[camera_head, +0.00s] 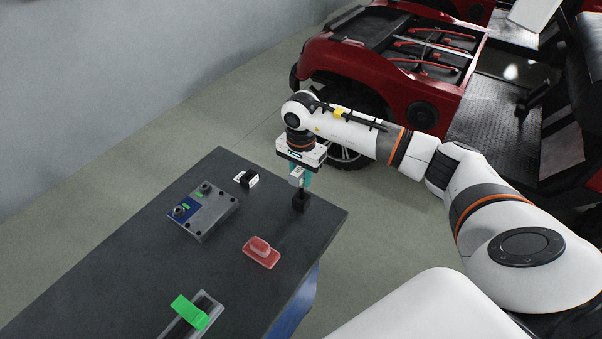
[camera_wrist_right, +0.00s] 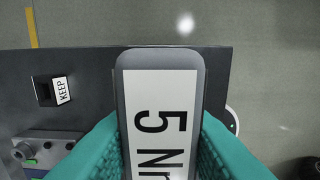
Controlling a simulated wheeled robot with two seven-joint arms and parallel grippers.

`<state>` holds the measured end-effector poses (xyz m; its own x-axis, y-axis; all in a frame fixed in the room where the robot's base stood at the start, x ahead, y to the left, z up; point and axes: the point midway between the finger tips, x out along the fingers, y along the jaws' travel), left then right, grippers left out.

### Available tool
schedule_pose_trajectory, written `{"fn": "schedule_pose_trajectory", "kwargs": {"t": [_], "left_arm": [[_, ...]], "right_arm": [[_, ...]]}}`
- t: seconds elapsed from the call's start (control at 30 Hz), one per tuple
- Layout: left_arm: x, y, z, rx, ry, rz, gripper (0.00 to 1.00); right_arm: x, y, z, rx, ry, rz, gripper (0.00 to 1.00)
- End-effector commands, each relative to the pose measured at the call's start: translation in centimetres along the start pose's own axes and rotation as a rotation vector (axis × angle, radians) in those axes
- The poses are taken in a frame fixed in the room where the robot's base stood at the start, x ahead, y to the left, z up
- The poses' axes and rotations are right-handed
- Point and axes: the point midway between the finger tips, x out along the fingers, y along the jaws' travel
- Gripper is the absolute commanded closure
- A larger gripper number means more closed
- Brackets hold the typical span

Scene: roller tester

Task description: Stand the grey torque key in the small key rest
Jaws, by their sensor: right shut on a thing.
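My right gripper (camera_head: 301,180), with teal fingers, is over the right back corner of the dark table. It is shut on the grey torque key (camera_head: 296,174). In the right wrist view the key (camera_wrist_right: 160,65) shows a white label reading "5 N…" between the teal fingers. A small black block (camera_head: 301,201), which looks like the key rest, stands on the table directly below the fingers. I cannot tell whether the key is seated in it or just above it. In the wrist view the key hides that spot. My left gripper is out of view.
A red vehicle (camera_head: 330,58) stands behind.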

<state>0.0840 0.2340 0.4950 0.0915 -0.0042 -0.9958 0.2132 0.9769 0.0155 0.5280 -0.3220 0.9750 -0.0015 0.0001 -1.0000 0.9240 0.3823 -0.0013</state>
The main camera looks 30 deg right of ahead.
Motion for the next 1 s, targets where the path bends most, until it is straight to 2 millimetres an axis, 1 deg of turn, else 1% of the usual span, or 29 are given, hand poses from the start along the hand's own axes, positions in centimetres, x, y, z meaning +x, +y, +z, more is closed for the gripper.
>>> {"fn": "schedule_pose_trajectory", "kwargs": {"t": [1.0], "left_arm": [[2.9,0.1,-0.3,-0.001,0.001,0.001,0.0]], "right_arm": [[3.2,0.0,0.0,0.001,0.0,0.001,1.0]]}}
